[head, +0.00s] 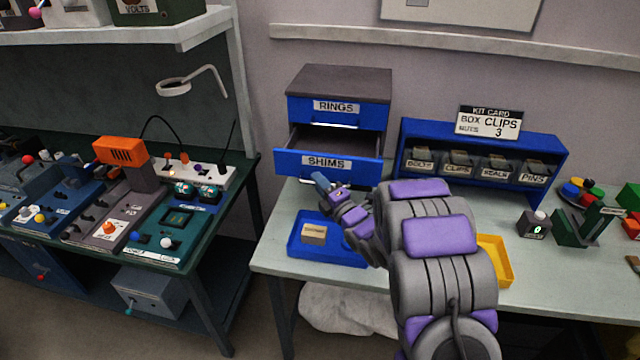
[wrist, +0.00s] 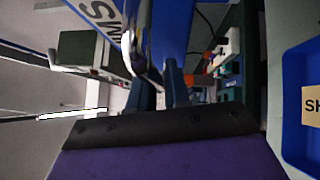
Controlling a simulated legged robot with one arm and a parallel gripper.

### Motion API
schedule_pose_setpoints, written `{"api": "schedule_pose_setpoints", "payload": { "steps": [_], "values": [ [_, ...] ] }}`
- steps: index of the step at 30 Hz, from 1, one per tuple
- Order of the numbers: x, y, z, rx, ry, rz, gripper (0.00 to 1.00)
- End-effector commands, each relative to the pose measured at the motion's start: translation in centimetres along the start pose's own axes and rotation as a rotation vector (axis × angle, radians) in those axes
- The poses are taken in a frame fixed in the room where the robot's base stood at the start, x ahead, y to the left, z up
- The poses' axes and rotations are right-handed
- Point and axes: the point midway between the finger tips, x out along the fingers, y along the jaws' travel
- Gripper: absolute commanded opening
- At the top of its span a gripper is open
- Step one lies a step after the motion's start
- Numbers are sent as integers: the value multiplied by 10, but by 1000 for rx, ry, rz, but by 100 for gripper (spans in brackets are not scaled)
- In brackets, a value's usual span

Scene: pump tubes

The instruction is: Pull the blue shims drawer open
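The blue shims drawer (head: 312,163), labelled SHIMS, stands pulled out from its cabinet, with its inside showing behind the front. Its pale handle is low on the front, near my fingertips; in the wrist view the shiny handle (wrist: 138,45) and blue drawer front (wrist: 182,25) fill the upper middle. My gripper (head: 320,182) is just below the drawer front at the handle. In the wrist view the two fingers (wrist: 163,85) stand apart with a gap between them, and the handle is close to the left finger. I cannot tell whether they touch.
The closed RINGS drawer (head: 338,110) is above. A blue bin rack (head: 555,153) and yellow tray (head: 505,262) are to the right. The green workbench (head: 190,262) stands left across a floor gap.

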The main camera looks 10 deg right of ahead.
Motion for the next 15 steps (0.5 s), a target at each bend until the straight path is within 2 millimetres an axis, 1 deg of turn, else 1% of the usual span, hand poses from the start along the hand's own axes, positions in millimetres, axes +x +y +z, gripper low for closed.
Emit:
{"api": "schedule_pose_setpoints", "payload": {
  "steps": [1,6,15],
  "values": [
    [-1,-5,-2,4,2,-10,21],
    [-1,-3,-2,2,2,-6,36],
    [-4,0,-1,0,1,-2,36]
  ]
}}
